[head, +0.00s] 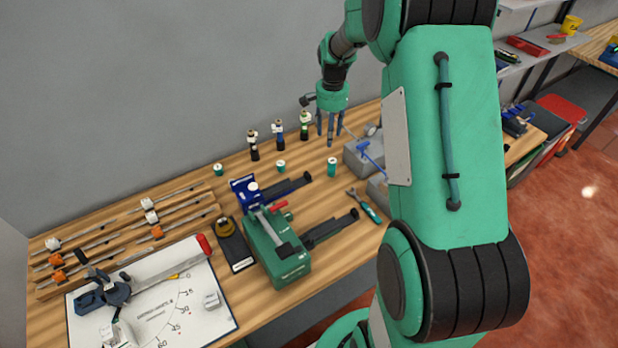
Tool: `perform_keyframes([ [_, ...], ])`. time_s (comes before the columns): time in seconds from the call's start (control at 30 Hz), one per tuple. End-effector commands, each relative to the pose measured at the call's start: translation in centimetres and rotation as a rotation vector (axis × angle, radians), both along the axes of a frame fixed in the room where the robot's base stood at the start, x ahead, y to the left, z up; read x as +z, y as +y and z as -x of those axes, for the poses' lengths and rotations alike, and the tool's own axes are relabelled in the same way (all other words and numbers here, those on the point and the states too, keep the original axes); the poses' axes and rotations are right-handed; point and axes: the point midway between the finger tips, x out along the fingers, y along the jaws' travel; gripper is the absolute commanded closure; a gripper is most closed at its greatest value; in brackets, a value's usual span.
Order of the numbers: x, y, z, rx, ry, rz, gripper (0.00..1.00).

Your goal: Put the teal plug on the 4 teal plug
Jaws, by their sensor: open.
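Three small teal plugs with pale tops stand apart on the wooden bench in the head view: one at the left (218,169), one in the middle (281,166) and one at the right (331,167). None is stacked on another. I cannot read any number on them. My gripper (330,137) points down with its fingers spread and nothing visible between them. It is above and behind the right plug in the picture, apart from it, and just right of a row of dark bottle-like pieces.
Three dark pieces with pale tops (279,135) stand near the wall. Clamps on rails (130,225) fill the left. Bare wood surrounds the plugs.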

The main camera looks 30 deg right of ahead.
Motion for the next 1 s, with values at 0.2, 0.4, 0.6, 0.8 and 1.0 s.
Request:
perform_keyframes([
  [0.2, 6.7, 5.2, 2.0, 0.143, -0.056, 0.030, 0.54],
  [0.4, 12.5, 10.5, 5.3, 0.295, -0.113, 0.063, 0.54],
  [0.6, 17.0, 15.4, 9.6, 0.445, -0.169, 0.097, 0.54],
  [0.8, 20.3, 19.8, 14.6, 0.594, -0.225, 0.133, 0.54],
  [1.0, 22.3, 23.5, 20.0, 0.741, -0.281, 0.173, 0.54],
])
